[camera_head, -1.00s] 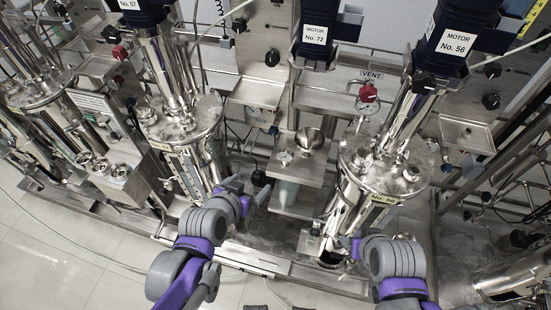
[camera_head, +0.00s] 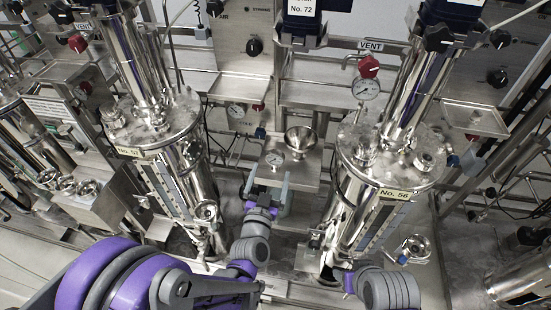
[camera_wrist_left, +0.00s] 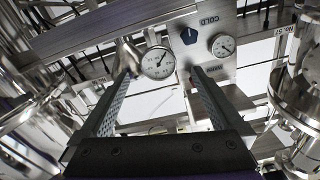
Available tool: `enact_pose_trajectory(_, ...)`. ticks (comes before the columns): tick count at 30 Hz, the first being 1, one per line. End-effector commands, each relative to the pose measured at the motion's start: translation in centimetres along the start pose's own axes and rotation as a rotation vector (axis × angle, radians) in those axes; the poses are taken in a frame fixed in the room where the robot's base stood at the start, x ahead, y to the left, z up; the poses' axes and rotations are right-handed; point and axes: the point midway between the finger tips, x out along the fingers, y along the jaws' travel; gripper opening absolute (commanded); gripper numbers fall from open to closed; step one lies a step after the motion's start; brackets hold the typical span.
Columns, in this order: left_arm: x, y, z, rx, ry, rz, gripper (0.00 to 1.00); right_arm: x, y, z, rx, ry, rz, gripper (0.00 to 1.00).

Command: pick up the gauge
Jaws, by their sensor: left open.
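The gauge (camera_head: 274,157), a small round white dial with a metal rim, is on the small steel shelf (camera_head: 300,178) between the two tanks. A metal funnel (camera_head: 300,140) stands just behind it to the right. My left gripper (camera_head: 267,184) is open and empty in front of the shelf, its fingers pointing at the gauge. In the left wrist view the gauge (camera_wrist_left: 158,62) shows ahead, between the tips of the open fingers (camera_wrist_left: 161,78), with no visible contact. My right arm (camera_head: 388,289) is at the lower right; its fingers are too unclear to judge.
The tank labelled No. 57 (camera_head: 180,165) stands left of the shelf and the tank labelled No. 56 (camera_head: 365,205) right of it. Other dials are fixed to the panels, one under a red VENT knob (camera_head: 366,88). The space before the shelf is narrow.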

Motion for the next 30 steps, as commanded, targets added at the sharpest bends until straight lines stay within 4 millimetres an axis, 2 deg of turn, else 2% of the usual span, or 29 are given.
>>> enact_pose_trajectory(8, 2.0, 0.0, 0.2, -0.001, -0.001, 0.001, 1.0, 0.0, 0.0, 0.0, 0.0, 0.0, 0.0, 0.62)
enact_pose_trajectory(17, 6.1, 0.2, 0.5, 0.0, -0.001, 0.002, 1.0, 0.0, 0.0, 0.0, 0.0, 0.0, 0.0, 0.62)
enact_pose_trajectory(24, 6.5, 0.2, 0.5, -0.001, -0.001, 0.002, 1.0, 0.0, 0.0, 0.0, 0.0, 0.0, 0.0, 0.62)
enact_pose_trajectory(26, 6.4, 0.2, 0.5, -0.001, -0.001, 0.002, 0.91, 0.0, 0.0, 0.0, 0.0, 0.0, 0.0, 0.62)
enact_pose_trajectory(30, 6.4, 0.2, 0.5, -0.001, -0.001, 0.002, 0.66, 0.0, 0.0, 0.0, 0.0, 0.0, 0.0, 0.62)
